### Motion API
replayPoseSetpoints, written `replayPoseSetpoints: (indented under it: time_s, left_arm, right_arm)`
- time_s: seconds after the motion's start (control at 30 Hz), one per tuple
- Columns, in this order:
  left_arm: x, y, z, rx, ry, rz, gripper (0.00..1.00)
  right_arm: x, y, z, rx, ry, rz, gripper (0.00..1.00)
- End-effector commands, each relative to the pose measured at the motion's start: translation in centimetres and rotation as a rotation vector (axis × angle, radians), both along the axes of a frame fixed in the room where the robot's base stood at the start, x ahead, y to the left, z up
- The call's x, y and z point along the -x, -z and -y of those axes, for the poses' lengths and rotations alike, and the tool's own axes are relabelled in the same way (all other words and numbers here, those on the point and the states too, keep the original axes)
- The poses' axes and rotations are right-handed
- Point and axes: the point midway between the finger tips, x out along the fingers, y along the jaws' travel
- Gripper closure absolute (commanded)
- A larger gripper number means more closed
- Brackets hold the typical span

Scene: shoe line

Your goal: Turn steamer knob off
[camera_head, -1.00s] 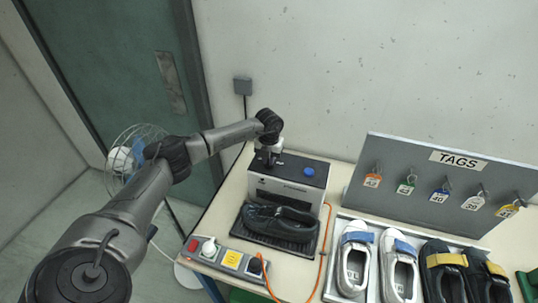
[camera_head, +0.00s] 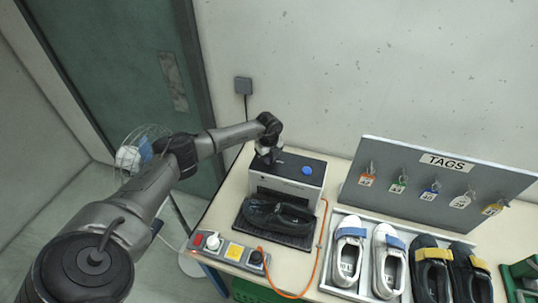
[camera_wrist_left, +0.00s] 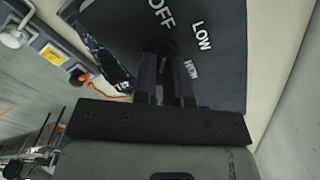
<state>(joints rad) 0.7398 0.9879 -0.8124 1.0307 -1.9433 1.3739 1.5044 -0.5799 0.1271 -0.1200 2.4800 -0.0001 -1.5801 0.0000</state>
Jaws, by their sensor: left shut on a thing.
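The steamer (camera_head: 286,188) is a black-topped box with a light front, standing at the left end of the table. My left gripper (camera_head: 268,155) comes down onto the left part of its top. In the left wrist view the gripper's fingers (camera_wrist_left: 168,85) are shut on the dark steamer knob (camera_wrist_left: 160,48), which is mostly hidden between them. The labels OFF and LOW and a third, partly covered one are printed on the panel (camera_wrist_left: 222,60) around it. The knob's pointer cannot be made out. My right gripper is not in view.
A blue round cap (camera_head: 307,170) is on the steamer's top. A black shoe (camera_head: 278,217) lies in front of it. A power strip (camera_head: 230,252) with an orange cord is at the near left edge. Several shoes and the TAGS board (camera_head: 425,185) stand to the right.

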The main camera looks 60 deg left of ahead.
Motion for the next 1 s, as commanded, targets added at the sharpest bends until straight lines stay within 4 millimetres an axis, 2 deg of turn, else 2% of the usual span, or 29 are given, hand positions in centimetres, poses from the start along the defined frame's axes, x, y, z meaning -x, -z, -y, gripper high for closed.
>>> replayPoseSetpoints:
  time_s: [0.1, 0.4, 0.93, 0.97, 1.0]
  left_arm:
    - [0.0, -0.28, -0.02, 0.0, -0.064, -0.001, 1.0]
    - [-0.03, -0.16, -0.01, 0.0, -0.158, 0.001, 1.0]
    - [-0.02, -0.09, -0.03, 0.0, -0.178, 0.001, 1.0]
    - [-0.02, -0.09, -0.02, 0.0, -0.178, 0.001, 0.86]
    - [-0.02, -0.09, -0.03, 0.0, -0.178, 0.001, 0.83]
  right_arm:
    - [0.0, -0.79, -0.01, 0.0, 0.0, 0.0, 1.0]
    - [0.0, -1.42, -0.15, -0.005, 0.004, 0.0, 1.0]
    - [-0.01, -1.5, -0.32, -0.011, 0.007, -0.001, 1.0]
    - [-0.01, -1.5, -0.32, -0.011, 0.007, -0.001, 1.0]
    - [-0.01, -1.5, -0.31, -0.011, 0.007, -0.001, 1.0]
